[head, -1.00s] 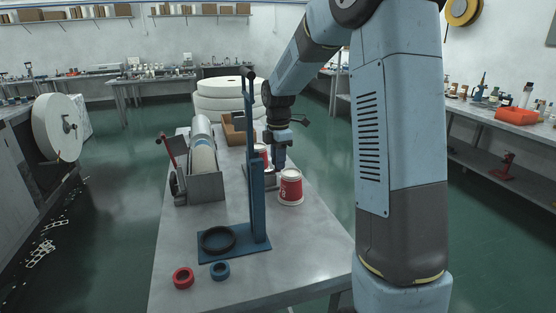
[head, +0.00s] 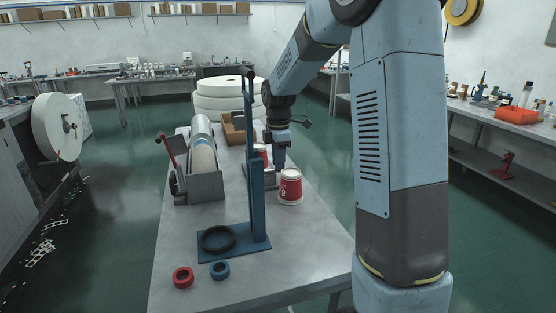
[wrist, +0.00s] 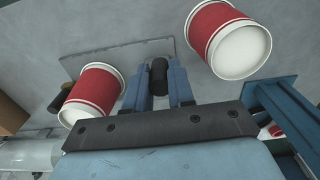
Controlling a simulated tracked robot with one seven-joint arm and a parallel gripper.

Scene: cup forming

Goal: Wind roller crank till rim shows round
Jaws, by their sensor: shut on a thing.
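My gripper (head: 279,163) reaches down to the middle of the table. In the wrist view its two fingers (wrist: 161,84) are closed around a black knob-like handle (wrist: 159,74), which stands over a flat grey plate (wrist: 110,57). A red cup with white ends (head: 290,187) stands just right of and nearer than the gripper in the head view. A second red and white cup (head: 262,152) is partly hidden behind the blue stand and the gripper. The wrist view shows a cup on the left (wrist: 95,94) and one on the upper right (wrist: 228,40). The crank's arm is hidden.
A tall blue stand (head: 257,205) with a black ring (head: 218,239) on its base is nearer on the table. Red (head: 183,277) and blue (head: 220,270) rings lie in front. A roll machine (head: 203,187) is at left. The table's front is mostly clear.

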